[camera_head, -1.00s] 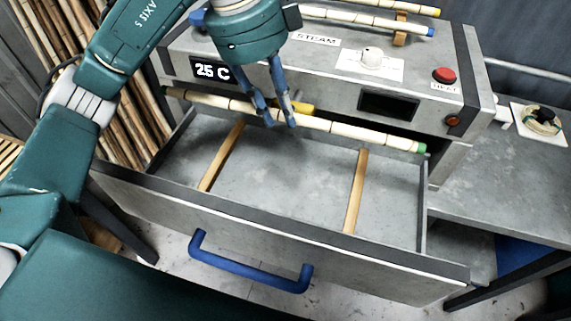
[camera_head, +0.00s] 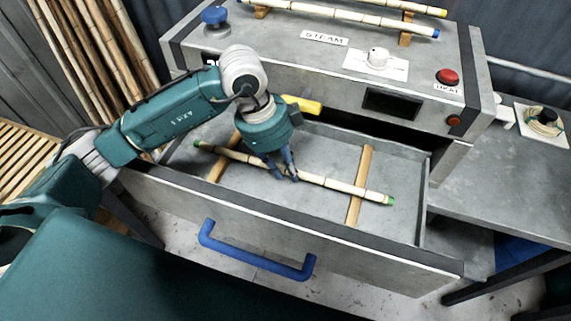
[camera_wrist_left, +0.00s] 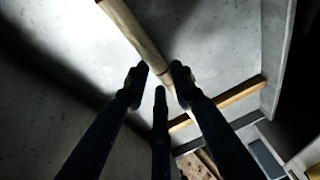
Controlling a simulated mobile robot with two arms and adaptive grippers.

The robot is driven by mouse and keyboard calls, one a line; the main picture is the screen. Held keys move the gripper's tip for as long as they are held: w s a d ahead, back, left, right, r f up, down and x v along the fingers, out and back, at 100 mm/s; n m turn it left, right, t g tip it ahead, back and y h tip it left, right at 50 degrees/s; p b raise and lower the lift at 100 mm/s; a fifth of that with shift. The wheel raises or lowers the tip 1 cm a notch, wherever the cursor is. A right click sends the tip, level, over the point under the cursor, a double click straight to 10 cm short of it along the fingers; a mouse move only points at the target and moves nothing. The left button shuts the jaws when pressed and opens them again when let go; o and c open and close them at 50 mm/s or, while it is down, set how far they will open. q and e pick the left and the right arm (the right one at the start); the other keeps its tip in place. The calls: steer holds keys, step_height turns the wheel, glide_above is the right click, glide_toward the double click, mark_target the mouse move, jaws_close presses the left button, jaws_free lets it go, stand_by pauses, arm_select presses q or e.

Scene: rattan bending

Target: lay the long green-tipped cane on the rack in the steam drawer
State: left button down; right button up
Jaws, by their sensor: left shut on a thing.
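The long green-tipped cane (camera_head: 343,187) is a pale jointed stick inside the open steam drawer (camera_head: 250,213). It lies across the two wooden rack bars, the left one (camera_head: 218,172) and the right one (camera_head: 359,186); I cannot tell whether it touches them. My left gripper (camera_head: 284,176) is shut on the cane near its middle, from above. In the left wrist view the cane (camera_wrist_left: 137,35) runs between the dark fingers (camera_wrist_left: 157,85). My right gripper is not in view.
The steam box (camera_head: 330,85) stands behind the drawer, with other canes (camera_head: 350,18) on holders on top. The drawer has a blue handle (camera_head: 255,258) in front. A side table (camera_head: 515,190) is at the right. Several tall canes (camera_head: 90,60) lean at the left.

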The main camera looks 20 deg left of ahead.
arm_select(q)
steer(key=shift+f, duration=0.2)
steer(key=c, duration=1.4)
jaws_free()
steer(key=shift+c, duration=0.2)
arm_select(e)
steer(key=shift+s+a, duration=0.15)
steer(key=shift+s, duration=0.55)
arm_select(q)
steer(key=shift+r, duration=0.1)
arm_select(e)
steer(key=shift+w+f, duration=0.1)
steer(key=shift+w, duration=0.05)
arm_select(q)
steer(key=shift+a+r, duration=0.15)
steer(key=shift+r, duration=0.2)
steer(key=b+v, duration=0.2)
steer(key=v, duration=0.9)
steer(key=shift+b, duration=0.4)
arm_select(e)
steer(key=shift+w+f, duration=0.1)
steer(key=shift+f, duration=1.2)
arm_select(q)
steer(key=shift+r, duration=0.1)
